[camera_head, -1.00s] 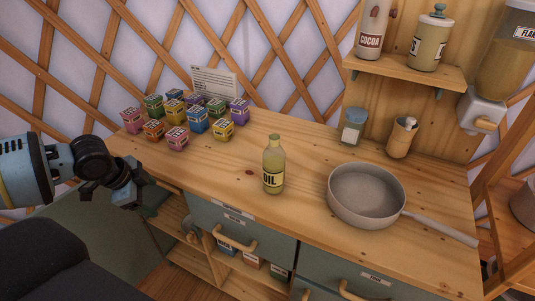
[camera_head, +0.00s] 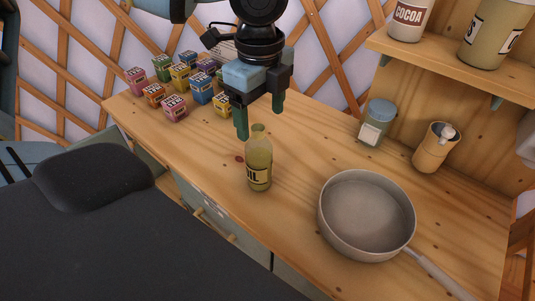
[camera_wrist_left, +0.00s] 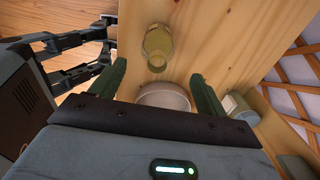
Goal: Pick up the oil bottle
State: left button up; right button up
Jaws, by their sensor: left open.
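The oil bottle (camera_head: 259,172) stands upright on the wooden counter (camera_head: 300,215), left of the pan. It is greenish-yellow with a dark-lettered label. My left gripper (camera_head: 260,118) points down just above and behind the bottle's top in the head view, with its two green fingers apart and nothing between them. In the left wrist view the bottle (camera_wrist_left: 158,42) shows beyond the open fingers (camera_wrist_left: 152,85), apart from them.
A grey pan (camera_head: 366,215) sits right of the bottle. A glass jar (camera_head: 377,123) and a wooden pot (camera_head: 435,148) stand behind it. Several small coloured boxes (camera_head: 175,107) stand at the back left. A shelf (camera_head: 440,65) with canisters is at upper right.

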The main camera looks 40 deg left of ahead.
aim_at(259, 127)
pick_arm(q)
jog(key=shift+s+a+f, duration=0.1)
jog(key=shift+s+f, duration=0.05)
jog(key=shift+f, duration=1.6)
jog(key=f, duration=0.4)
jog(key=shift+a+f, duration=0.15)
jog(key=shift+a, duration=0.05)
jog(key=c, duration=1.6)
jog(key=shift+o, duration=0.2)
pick_arm(e)
jog(key=shift+s+r, duration=0.1)
jog(key=shift+s, duration=0.3)
